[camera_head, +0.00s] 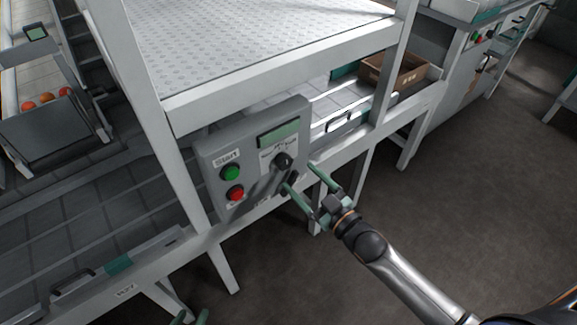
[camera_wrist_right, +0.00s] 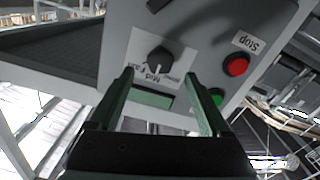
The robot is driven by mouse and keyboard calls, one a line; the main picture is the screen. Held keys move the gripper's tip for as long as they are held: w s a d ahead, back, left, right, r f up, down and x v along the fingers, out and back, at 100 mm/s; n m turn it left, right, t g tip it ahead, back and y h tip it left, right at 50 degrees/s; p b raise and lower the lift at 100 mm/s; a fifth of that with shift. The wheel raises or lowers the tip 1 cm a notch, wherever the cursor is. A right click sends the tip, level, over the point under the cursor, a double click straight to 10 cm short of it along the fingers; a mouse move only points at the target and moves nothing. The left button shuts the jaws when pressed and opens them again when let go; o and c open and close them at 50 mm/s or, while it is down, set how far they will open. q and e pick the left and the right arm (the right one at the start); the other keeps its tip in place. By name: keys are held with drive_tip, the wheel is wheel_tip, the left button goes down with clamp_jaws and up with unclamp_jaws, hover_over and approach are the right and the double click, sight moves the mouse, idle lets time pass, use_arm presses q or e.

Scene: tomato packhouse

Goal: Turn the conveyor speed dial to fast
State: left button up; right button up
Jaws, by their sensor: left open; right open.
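The grey control panel (camera_head: 212,160) carries a black speed dial (camera_head: 283,160) below a green display (camera_head: 279,134). In the right wrist view the panel is upside down and the dial (camera_wrist_right: 159,59) has Slow, Mid and Fast labels around it; its exact setting is hard to read. My right gripper (camera_head: 300,176) is open in front of the panel. In the right wrist view its fingers (camera_wrist_right: 160,75) are spread to either side of the dial's line, apart from it.
A green Start button (camera_head: 231,173) and red Stop button (camera_head: 236,193) sit left of the dial. A second dark knob (camera_wrist_right: 160,4) is partly cut off. A frame post (camera_head: 172,150) stands left of the panel; a cardboard box (camera_head: 405,76) lies behind. The floor at right is clear.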

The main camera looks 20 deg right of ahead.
sight(287, 164)
drive_tip(key=x, duration=0.6)
clamp_jaws()
idle(0.7)
